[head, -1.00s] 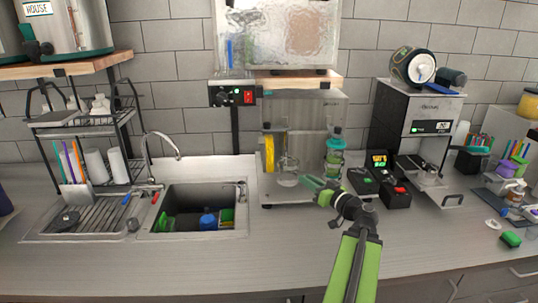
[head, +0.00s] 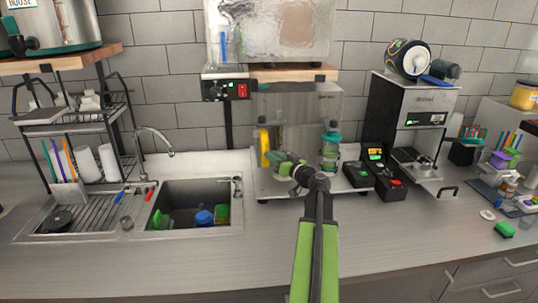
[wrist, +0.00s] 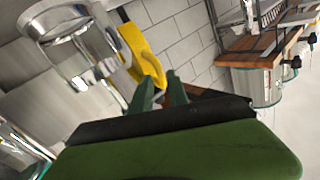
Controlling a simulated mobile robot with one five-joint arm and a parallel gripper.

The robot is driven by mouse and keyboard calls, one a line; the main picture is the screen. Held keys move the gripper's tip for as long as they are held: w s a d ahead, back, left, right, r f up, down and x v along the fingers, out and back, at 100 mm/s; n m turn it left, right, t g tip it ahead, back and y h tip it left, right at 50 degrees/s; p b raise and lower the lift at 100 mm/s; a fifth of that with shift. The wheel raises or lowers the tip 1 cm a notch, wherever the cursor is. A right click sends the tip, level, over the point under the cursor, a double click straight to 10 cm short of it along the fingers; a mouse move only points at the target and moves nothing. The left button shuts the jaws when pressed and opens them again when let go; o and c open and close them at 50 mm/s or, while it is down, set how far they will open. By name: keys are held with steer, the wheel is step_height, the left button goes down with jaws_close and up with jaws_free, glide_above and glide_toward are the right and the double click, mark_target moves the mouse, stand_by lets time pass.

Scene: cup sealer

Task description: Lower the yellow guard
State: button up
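The yellow guard (head: 265,148) is an upright strip on the left front of the metal cup sealer (head: 300,110). In the wrist view the yellow guard (wrist: 140,50) runs down from upper left to my fingertips. My gripper (head: 277,158) is in front of the sealer, just right of the guard. In the wrist view my gripper (wrist: 161,82) has its two green fingertips a small gap apart, with yellow showing behind and between them. I cannot tell whether they touch the guard.
A clear round part (wrist: 70,30) of the sealer is close at the upper left of the wrist view. Stacked green-lidded cups (head: 330,150) stand right of my gripper. The sink (head: 195,205) is to the left. Dark boxes (head: 388,183) stand to the right.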

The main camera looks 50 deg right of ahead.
mark_target(264, 142)
steer(key=w, duration=0.2)
steer(key=shift+w+d, duration=0.2)
steer(key=shift+w, duration=0.2)
jaws_close()
stand_by(1.2)
